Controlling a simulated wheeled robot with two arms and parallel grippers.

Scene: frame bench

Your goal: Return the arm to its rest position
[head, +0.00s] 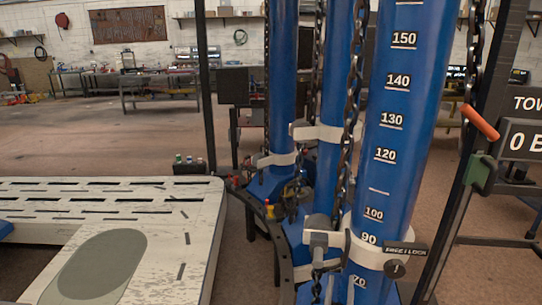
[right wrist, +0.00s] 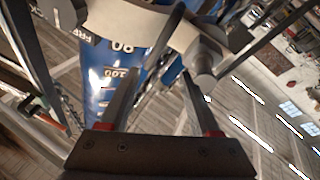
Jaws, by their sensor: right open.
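My right gripper (right wrist: 160,78) shows in the right wrist view with its two dark fingers apart. A dark curved bar passes through the picture between the fingers; I cannot tell whether it touches them. Beyond the fingers stands a blue tower post (right wrist: 100,90) with white scale marks. A pale clamp collar (right wrist: 128,18) goes around it, with a grey rounded end (right wrist: 205,58) near the right finger. In the head view the post (head: 395,150) and its collar (head: 365,250) stand at centre right. I cannot make out the right gripper clearly there. My left gripper is not in view.
More blue posts (head: 283,80) and hanging chains (head: 352,90) stand beside the post. A dark upright frame with an orange handle (head: 480,122) is at the right. A worn pale slotted bench (head: 190,240) fills the lower left. Open floor (head: 100,140) lies behind it.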

